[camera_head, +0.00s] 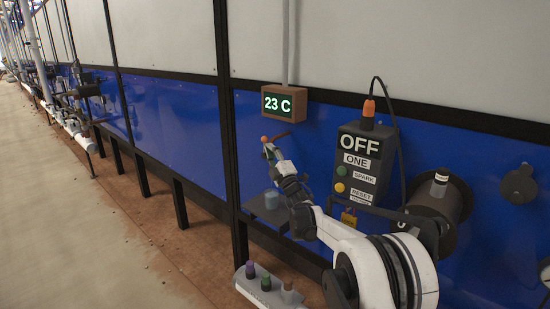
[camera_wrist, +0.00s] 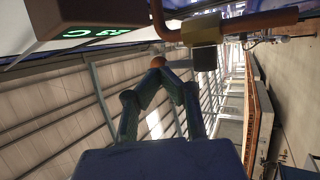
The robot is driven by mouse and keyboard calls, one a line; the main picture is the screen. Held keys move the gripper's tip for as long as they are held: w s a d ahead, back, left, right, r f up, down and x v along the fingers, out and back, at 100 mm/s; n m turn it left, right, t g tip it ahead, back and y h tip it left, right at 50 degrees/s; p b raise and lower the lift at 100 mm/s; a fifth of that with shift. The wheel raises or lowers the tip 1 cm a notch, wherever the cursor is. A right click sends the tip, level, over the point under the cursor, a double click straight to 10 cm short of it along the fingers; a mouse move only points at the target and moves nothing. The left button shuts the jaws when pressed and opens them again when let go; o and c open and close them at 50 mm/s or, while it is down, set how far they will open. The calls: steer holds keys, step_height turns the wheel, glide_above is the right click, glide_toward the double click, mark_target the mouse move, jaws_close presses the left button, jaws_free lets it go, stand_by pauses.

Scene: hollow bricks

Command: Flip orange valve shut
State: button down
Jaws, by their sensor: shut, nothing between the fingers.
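An orange ball-shaped knob (camera_head: 264,139), which looks like the orange valve's handle end, shows in the head view just beyond the tip of my gripper (camera_head: 268,147). It also shows in the wrist view (camera_wrist: 158,61), right at the ends of my gripper's fingers (camera_wrist: 164,77). The fingers are closed together with nothing between them. Whether they touch the knob or stand just short of it, I cannot tell.
A temperature display (camera_head: 284,103) reading 23 C is above my gripper. A control box (camera_head: 362,160) marked OFF stands to the right. A small shelf (camera_head: 268,213) with a bluish cup (camera_head: 271,199) lies below. A brown bent pipe (camera_wrist: 265,20) crosses the wrist view's top.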

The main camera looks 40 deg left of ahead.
steer(key=shift+w+a+r, duration=0.25)
steer(key=shift+a+r, duration=0.05)
steer(key=shift+a, duration=0.15)
steer(key=shift+w, duration=0.1)
steer(key=shift+a+h, duration=0.1)
steer(key=shift+h, duration=0.2)
